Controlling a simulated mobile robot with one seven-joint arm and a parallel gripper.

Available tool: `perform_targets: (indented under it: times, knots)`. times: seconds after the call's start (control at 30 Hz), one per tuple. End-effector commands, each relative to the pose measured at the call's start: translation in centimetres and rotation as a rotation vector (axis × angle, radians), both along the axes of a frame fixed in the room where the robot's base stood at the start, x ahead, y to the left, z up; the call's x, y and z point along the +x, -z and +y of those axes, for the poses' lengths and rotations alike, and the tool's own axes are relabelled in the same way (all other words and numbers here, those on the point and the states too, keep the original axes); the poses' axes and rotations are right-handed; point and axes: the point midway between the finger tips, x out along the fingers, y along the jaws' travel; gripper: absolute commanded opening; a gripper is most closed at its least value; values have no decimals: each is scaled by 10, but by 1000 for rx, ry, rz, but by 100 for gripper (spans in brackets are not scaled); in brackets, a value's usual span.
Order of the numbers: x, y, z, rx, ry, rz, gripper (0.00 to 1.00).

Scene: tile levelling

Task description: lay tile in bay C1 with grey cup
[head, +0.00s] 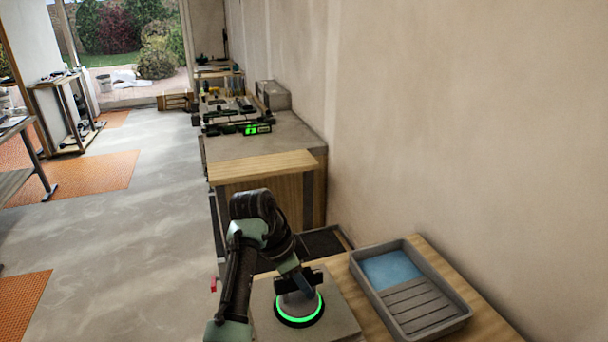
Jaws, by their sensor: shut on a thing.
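My gripper (299,282) is at the bottom middle of the head view, shut on the handle of a grey suction cup (297,302). The cup has a dark base with a lit green ring. It is upright on top of a square grey tile (343,313) and appears to touch it. The tile lies flat at the wooden bench; I cannot tell whether it is lifted at all. My arm hides part of the tile's left side. Bay C1 cannot be made out in this view.
A grey tray (440,322) with blue water and a ribbed slope stands right of the tile on the wooden bench (490,325). Beyond are a wood-edged counter (262,166) and a device with a green display (257,129). A wall bounds the right; open floor (140,225) lies left.

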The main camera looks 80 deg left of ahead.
Motion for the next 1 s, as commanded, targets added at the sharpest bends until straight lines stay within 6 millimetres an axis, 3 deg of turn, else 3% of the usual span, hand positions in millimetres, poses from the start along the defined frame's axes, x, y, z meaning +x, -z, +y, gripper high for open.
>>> perform_targets:
  times: [0.8, 0.83, 1.0]
  knots:
    - [0, 5, 1, 6, 0, -3, 0]
    - [0, 5, 1, 5, 0, -3, 29]
    - [0, 6, 1, 4, 0, -2, 60]
